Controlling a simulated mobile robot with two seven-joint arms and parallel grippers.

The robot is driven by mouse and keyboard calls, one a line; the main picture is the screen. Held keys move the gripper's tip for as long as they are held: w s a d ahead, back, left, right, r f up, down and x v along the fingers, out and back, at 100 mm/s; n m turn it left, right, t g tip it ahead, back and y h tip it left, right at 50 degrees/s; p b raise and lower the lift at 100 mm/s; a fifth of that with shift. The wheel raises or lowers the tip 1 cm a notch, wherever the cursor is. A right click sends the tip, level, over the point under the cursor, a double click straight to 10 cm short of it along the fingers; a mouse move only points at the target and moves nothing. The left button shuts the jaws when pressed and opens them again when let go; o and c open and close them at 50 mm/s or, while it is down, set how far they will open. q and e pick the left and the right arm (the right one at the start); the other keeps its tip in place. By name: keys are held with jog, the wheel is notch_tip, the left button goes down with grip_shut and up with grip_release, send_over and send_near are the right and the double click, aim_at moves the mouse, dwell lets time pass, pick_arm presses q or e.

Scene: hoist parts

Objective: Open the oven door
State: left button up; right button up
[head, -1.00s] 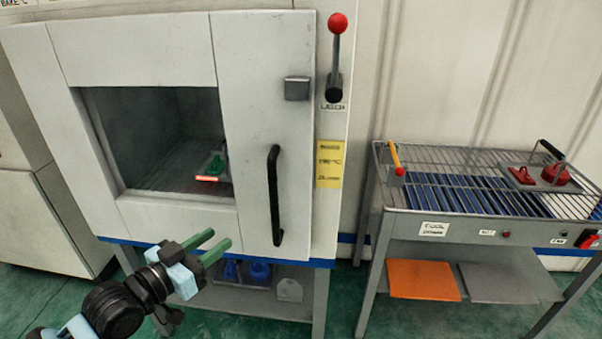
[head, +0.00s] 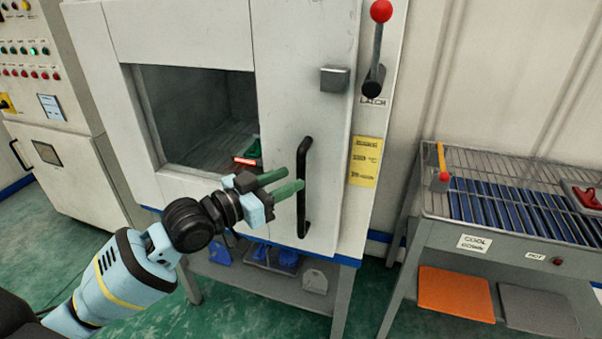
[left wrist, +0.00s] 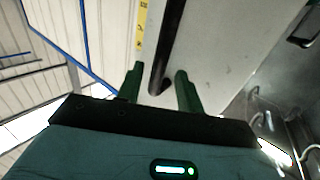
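The white oven door (head: 287,115) is shut, with a dark window on its left part. Its black vertical bar handle (head: 305,200) is on the right part of the door. The latch lever (head: 377,60) with a red knob stands upright right of the door. My left gripper (head: 292,186) has green fingers, spread open, reaching to the handle in the head view. In the left wrist view the handle (left wrist: 165,50) runs up between the open fingers (left wrist: 157,80); contact cannot be told. My right gripper is not in view.
A cooling rack table (head: 480,244) with an orange plate (head: 455,293) on its lower shelf stands at the right. A control cabinet (head: 62,150) stands at the left. Blue items (head: 275,258) lie on the shelf under the oven. Green floor is clear in front.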

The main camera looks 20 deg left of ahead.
pick_arm(q)
jog(key=x, duration=0.4)
jog(key=shift+w+d, duration=0.1)
jog(key=shift+w, duration=0.1)
grip_shut()
